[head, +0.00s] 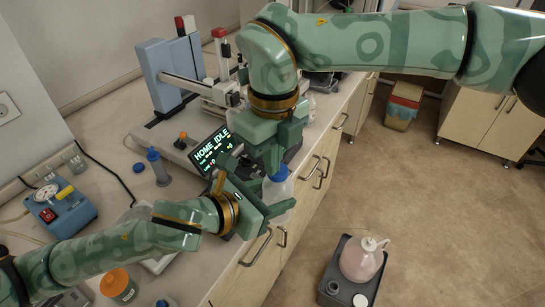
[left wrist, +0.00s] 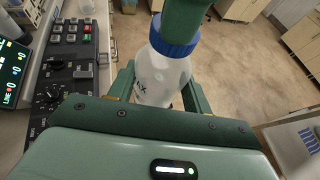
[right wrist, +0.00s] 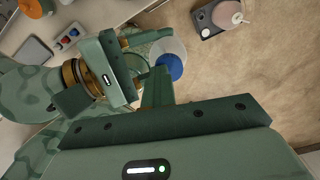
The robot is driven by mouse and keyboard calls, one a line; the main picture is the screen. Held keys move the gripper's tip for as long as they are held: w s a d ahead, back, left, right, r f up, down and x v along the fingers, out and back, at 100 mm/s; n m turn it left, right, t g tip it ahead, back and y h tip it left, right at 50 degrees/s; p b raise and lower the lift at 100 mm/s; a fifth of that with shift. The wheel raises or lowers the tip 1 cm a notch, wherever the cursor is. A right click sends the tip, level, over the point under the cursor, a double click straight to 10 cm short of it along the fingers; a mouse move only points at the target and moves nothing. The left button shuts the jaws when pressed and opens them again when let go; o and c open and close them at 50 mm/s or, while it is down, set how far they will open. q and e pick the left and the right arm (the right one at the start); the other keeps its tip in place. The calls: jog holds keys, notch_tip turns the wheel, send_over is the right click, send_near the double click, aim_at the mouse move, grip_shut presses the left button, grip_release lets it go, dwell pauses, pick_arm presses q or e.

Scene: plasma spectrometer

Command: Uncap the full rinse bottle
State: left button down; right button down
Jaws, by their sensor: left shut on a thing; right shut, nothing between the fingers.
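A white rinse bottle (head: 281,190) with a blue cap (head: 277,174) is held upright off the bench's front edge. My left gripper (head: 268,203) is shut around its body; the left wrist view shows the bottle (left wrist: 160,75) between the fingers. The blue cap (left wrist: 172,38) is still on the bottle. My right gripper (head: 272,160) is shut and empty, pointing down right over the cap. In the right wrist view its fingers (right wrist: 157,85) are together beside the cap (right wrist: 170,66). Whether they touch the cap I cannot tell.
The spectrometer's screen (head: 214,147) is behind my grippers. A grey bottle (head: 158,168) and a loose blue cap (head: 138,167) are on the bench. An orange-capped bottle (head: 117,284) and blue device (head: 62,208) are at left. A pink jug (head: 361,260) stands on a floor tray.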

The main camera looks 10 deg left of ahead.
pick_arm(q)
jog(key=shift+d+r, duration=0.15)
jog(key=shift+r, duration=0.4)
pick_arm(e)
jog(key=shift+f, duration=0.1)
jog(key=shift+r, duration=0.45)
pick_arm(q)
jog(key=shift+f, duration=0.25)
pick_arm(e)
jog(key=shift+r, duration=0.7)
pick_arm(q)
jog(key=shift+f, duration=0.1)
pick_arm(e)
jog(key=shift+r, duration=0.1)
